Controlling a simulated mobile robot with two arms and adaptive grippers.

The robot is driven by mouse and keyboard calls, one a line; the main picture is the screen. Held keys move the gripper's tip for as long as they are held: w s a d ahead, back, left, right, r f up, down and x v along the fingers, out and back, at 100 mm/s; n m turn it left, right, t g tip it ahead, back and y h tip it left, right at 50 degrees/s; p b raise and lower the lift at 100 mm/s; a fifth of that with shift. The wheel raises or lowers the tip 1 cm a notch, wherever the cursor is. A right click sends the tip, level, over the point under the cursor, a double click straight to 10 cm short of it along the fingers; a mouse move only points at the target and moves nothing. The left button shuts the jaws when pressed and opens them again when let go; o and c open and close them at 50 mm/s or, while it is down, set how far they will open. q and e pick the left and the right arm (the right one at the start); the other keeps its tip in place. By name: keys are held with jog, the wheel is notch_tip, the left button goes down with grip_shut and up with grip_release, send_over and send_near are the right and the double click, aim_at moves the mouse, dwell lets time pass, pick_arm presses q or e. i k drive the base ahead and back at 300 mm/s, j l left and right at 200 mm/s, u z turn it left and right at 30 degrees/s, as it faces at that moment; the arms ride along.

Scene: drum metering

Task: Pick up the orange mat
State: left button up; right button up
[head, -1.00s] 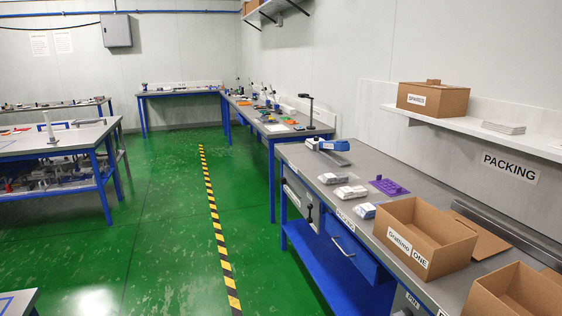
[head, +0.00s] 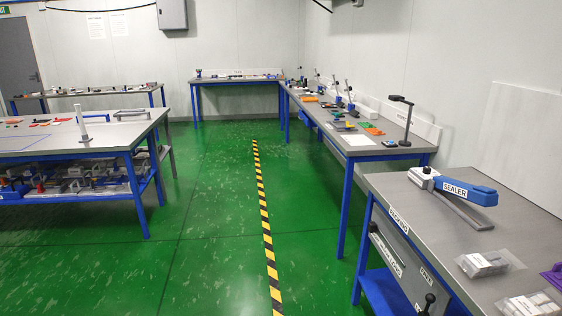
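A small flat orange piece (head: 373,131) lies on the long bench (head: 410,145) along the right wall, near a green piece (head: 364,124) and a white sheet (head: 357,140). Another orange item (head: 310,99) lies farther back on the same bench. Several orange-red pieces (head: 40,121) lie on the table at the left. All are small and distant, and I cannot tell which is the orange mat. Neither of my grippers is in view.
The packing bench with the blue sealer (head: 466,190) stands close at the right, with bagged parts (head: 487,263) on it. A left table (head: 100,138) has a loaded lower shelf. The green floor (head: 215,220) between them is clear, with a yellow-black stripe (head: 263,215).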

aim_at(373, 131)
jog(key=i, duration=2.45)
jog(key=i+z, duration=0.1)
jog(key=i, duration=0.6)
jog(key=i+j+z, duration=0.1)
jog(key=i, duration=0.65)
jog(key=i+j+z, duration=0.1)
jog(key=i, duration=0.6)
jog(key=j, duration=0.15)
